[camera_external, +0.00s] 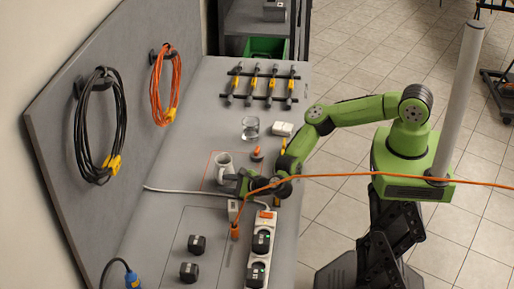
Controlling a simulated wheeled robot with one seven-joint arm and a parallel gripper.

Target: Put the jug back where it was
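A pale grey jug (223,167) stands upright on the grey bench, inside or over a thin red outline drawn on the bench top. My gripper (240,182) is low over the bench, just right of and in front of the jug, with its fingers pointing left toward it. The gripper is small and partly covered by the orange cable, so I cannot tell whether its fingers touch the jug or how far apart they are.
An orange cable (384,174) crosses in front of my arm. A clear glass (250,128), a white box (282,129) and an orange-topped item (257,154) stand behind. Power strips (257,258) and black blocks (196,244) lie in front. Clamps (254,84) lie at the back.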

